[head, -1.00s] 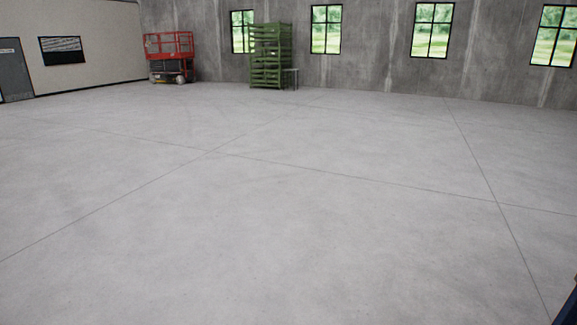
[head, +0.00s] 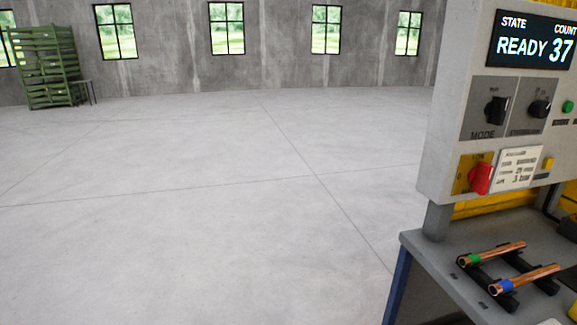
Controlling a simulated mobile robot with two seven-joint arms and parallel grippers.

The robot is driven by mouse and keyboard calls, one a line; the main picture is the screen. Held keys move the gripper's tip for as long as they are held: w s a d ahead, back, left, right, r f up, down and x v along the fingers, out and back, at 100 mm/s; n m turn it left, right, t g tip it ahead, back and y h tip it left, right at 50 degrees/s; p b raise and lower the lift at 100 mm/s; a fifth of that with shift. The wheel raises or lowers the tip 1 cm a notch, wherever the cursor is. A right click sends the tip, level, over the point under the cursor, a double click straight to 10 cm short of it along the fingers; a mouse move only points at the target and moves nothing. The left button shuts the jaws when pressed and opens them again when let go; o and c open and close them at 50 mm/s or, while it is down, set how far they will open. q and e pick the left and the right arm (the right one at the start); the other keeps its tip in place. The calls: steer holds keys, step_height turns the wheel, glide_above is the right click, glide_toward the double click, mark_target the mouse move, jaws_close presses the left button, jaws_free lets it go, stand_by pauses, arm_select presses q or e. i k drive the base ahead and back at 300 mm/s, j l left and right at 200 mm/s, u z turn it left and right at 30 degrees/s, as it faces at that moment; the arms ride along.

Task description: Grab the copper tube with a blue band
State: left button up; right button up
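A copper tube with a blue band (head: 530,278) lies at the lower right of the head view. It rests across a black rack (head: 478,274) on a grey machine table (head: 425,247). The blue band is near its left end. A second copper tube, with a green band (head: 495,252), lies behind it on the same rack, roughly parallel and apart from it. Neither of my grippers is in view.
A grey control panel (head: 455,130) reading READY 37, with knobs and a red switch (head: 480,178), stands above the table. Yellow machine parts (head: 490,205) show behind. Open concrete floor (head: 200,230) fills the left and middle. A green rack (head: 48,68) stands far left.

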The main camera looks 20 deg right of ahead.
mark_target(496, 288)
steer(key=i+z, duration=0.15)
steer(key=z, duration=0.25)
steer(key=i+j+z, duration=0.15)
steer(key=z, duration=0.3)
steer(key=i+j+z, duration=0.15)
steer(key=z, duration=0.25)
steer(key=i+j+z, duration=0.2)
steer(key=z, duration=0.3)
steer(key=i+j+z, duration=0.2)
steer(key=j+z, duration=0.15)
steer(key=z, duration=0.15)
